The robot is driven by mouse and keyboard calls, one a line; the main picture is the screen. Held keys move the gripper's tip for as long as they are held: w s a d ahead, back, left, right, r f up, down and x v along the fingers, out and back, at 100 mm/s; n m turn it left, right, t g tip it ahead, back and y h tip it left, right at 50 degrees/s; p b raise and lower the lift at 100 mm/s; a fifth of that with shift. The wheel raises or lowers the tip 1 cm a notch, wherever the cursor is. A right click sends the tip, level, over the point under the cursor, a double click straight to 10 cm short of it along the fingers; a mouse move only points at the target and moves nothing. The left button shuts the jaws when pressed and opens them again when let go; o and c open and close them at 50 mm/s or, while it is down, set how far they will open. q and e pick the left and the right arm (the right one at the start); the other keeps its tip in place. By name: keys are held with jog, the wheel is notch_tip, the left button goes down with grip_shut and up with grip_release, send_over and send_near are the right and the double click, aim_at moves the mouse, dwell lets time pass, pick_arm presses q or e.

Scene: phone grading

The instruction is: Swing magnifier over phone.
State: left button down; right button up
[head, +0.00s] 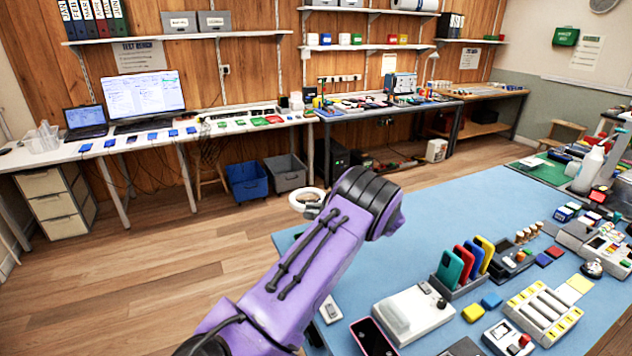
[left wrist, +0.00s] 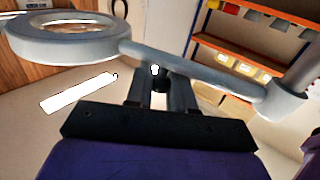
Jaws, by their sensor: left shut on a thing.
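The magnifier is a pale ring with a lens (head: 307,199) at the table's far left edge in the head view, partly hidden behind my purple left arm. In the left wrist view its ring (left wrist: 68,42) is at the upper left, and its grey swing arm (left wrist: 215,72) runs right to a thick post. My left gripper (left wrist: 161,88) is shut on the magnifier near where the swing arm meets the ring; my arm hides this in the head view. A dark phone with a pink edge (head: 373,338) lies at the near edge of the blue mat. My right gripper is out of view.
The blue table mat (head: 440,215) is clear in its far middle. A white bottle (head: 588,170) stands at the far right.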

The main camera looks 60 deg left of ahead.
pick_arm(q)
jog(key=c, duration=1)
grip_release()
jog(key=shift+s+a, duration=0.1)
jog(key=shift+s, duration=0.05)
jog(key=shift+c, duration=0.2)
jog(key=shift+w+f, duration=0.1)
jog(key=shift+w, duration=0.1)
jog(key=b+v, duration=0.4)
jog(key=v, duration=0.6)
jog(key=shift+r, duration=0.2)
